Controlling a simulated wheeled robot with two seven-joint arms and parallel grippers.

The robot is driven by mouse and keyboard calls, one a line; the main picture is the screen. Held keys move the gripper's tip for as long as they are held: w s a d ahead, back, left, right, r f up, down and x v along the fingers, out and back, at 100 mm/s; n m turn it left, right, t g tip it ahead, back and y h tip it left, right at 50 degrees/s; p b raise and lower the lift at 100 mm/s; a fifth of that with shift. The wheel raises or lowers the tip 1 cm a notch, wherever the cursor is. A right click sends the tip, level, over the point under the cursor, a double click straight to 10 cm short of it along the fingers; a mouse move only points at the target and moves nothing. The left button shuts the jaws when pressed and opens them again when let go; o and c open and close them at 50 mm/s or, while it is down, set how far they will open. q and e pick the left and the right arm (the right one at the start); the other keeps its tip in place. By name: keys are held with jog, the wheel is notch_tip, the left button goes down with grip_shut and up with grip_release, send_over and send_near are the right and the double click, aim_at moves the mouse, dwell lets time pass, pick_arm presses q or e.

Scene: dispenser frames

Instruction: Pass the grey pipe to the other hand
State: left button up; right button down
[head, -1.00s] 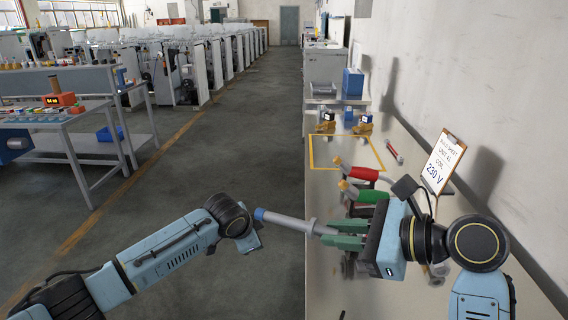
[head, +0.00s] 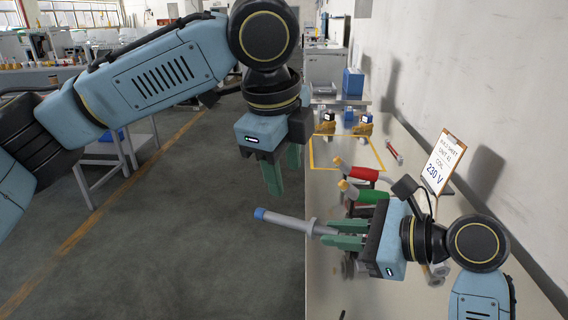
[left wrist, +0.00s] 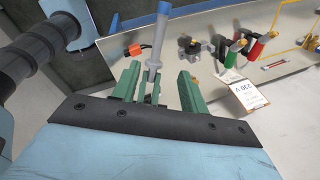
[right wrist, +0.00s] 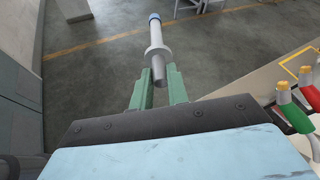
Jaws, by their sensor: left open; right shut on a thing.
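The grey pipe (head: 288,220) has a blue end and a collar near its other end. My right gripper (head: 345,233) is shut on it at the collar end and holds it out to the left, with the blue end free. In the right wrist view the pipe (right wrist: 155,38) extends away from the green fingers (right wrist: 158,85). My left gripper (head: 284,182) is open, pointing down, above and apart from the pipe in the head view. In the left wrist view the pipe (left wrist: 157,40) shows beyond its fingers; the exact gap is unclear.
The bench (head: 325,290) along the right wall carries red (head: 363,173) and green (head: 373,196) handled items, a clipboard (head: 440,162) reading 230 V, and a yellow-outlined area (head: 345,136). Open floor (head: 210,270) lies to the left. A blue box (head: 352,82) stands further back.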

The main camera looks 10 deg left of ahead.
aim_at(292, 218)
pick_arm(q)
jog(key=x, duration=1.1)
jog(key=shift+f, duration=0.4)
grip_shut()
pick_arm(e)
jog(key=c, duration=1.3)
grip_release()
